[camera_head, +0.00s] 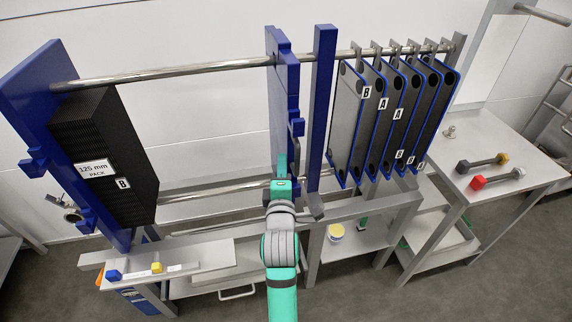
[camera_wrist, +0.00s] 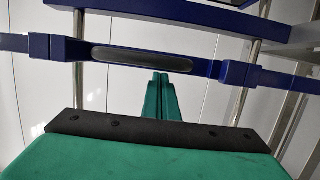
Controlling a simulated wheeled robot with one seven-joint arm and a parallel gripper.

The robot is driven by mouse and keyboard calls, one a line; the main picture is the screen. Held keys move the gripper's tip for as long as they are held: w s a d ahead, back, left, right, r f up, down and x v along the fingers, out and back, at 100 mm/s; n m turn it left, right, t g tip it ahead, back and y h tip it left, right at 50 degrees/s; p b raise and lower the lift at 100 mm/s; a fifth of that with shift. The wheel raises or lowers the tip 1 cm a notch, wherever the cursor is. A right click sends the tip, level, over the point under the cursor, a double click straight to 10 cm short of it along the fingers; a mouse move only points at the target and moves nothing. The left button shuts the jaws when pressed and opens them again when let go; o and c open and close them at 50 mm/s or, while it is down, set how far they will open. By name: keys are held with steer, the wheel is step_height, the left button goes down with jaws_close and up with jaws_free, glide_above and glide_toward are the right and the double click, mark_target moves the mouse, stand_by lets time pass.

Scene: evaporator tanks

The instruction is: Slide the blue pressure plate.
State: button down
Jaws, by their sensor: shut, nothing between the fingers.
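The blue pressure plate (camera_head: 283,90) hangs upright on the steel rails near the middle of the head view. A blue bar with a grey grip (camera_wrist: 140,58) crosses the wrist view, with a blue block at each side. My gripper (camera_head: 281,166) is at the lower part of the plate, in front of it. In the wrist view its green fingers (camera_wrist: 160,95) are shut together and empty. Their tips end at the lower edge of the bar; I cannot tell whether they touch it. My gripper and arm hide part of the plate's lower end.
A black plate pack (camera_head: 95,135) stands against the blue end plate (camera_head: 45,100) at left. The rails between pack and pressure plate are clear. A blue upright (camera_head: 322,100) stands just right of the plate, then several hanging grey plates (camera_head: 358,110). A side table (camera_head: 470,150) holds tools.

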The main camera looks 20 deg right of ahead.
steer(key=shift+s+d, duration=0.1)
steer(key=shift+d, duration=0.5)
steer(key=s+a, duration=0.8)
steer(key=s, duration=0.1)
steer(key=s+a+f+m+y, duration=0.2)
steer(key=s+a+f+m, duration=0.1)
steer(key=s+f, duration=0.5)
steer(key=s+a+f+m+y, duration=0.2)
steer(key=s+a+f+m, duration=0.1)
steer(key=s+f, duration=0.45)
steer(key=s+a+f+m+g, duration=0.1)
steer(key=s+m, duration=0.3)
steer(key=s, duration=0.6)
steer(key=s+a+f+m+g+y, duration=0.1)
steer(key=s+m, duration=0.3)
steer(key=s, duration=0.6)
steer(key=shift+s+f+m, duration=0.4)
steer(key=shift+f, duration=0.35)
